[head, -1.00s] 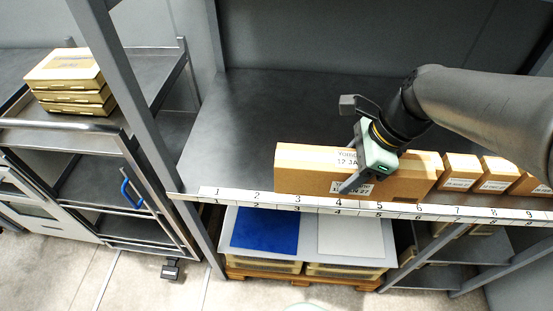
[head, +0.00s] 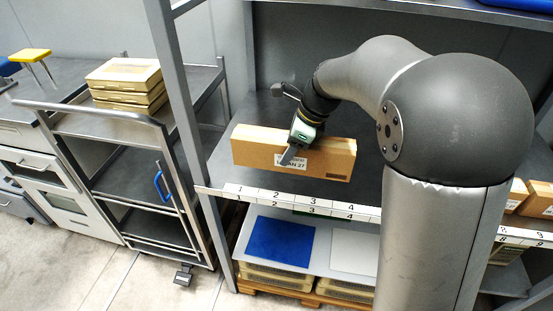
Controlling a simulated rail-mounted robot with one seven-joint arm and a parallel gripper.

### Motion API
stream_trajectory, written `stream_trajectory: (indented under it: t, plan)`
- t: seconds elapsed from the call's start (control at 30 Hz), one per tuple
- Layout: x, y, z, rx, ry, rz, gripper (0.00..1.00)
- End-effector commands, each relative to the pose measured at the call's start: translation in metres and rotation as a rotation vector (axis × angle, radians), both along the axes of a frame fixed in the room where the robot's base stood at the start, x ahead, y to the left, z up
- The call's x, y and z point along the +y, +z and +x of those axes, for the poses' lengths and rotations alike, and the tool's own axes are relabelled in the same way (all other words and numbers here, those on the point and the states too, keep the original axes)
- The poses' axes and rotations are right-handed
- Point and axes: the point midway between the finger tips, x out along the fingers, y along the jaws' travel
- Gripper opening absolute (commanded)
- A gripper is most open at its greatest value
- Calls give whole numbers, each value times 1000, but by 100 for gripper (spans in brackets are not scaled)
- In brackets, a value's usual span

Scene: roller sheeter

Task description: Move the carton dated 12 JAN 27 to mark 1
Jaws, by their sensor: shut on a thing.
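The long brown carton (head: 335,158) has a white label on its front, partly covered by my finger; "AN 27" can be read on it. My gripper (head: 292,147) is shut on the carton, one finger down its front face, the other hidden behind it. The carton is nearly level, above the grey shelf (head: 228,168) and behind the number strip (head: 295,199). It spans roughly from mark 1 to mark 4 as seen here. Whether its underside touches the shelf is hard to tell. Mark 1 (head: 240,190) is at the strip's left end, below the carton's left end.
Smaller cartons (head: 516,194) stand on the shelf at the right, partly hidden by my arm. A shelf post (head: 180,90) stands left of the carton. A cart (head: 110,121) with stacked boxes (head: 126,75) is further left. A blue mat (head: 280,243) lies below the shelf.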

Motion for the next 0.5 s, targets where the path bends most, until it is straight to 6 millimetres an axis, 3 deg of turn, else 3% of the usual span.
stream_trajectory:
  t: [0.1,0.2,0.5]
  plan:
    - [9,-12,28,2,1,-2,17]
    - [14,-33,43,3,1,-2,17]
    - [23,-64,69,-2,1,1,17]
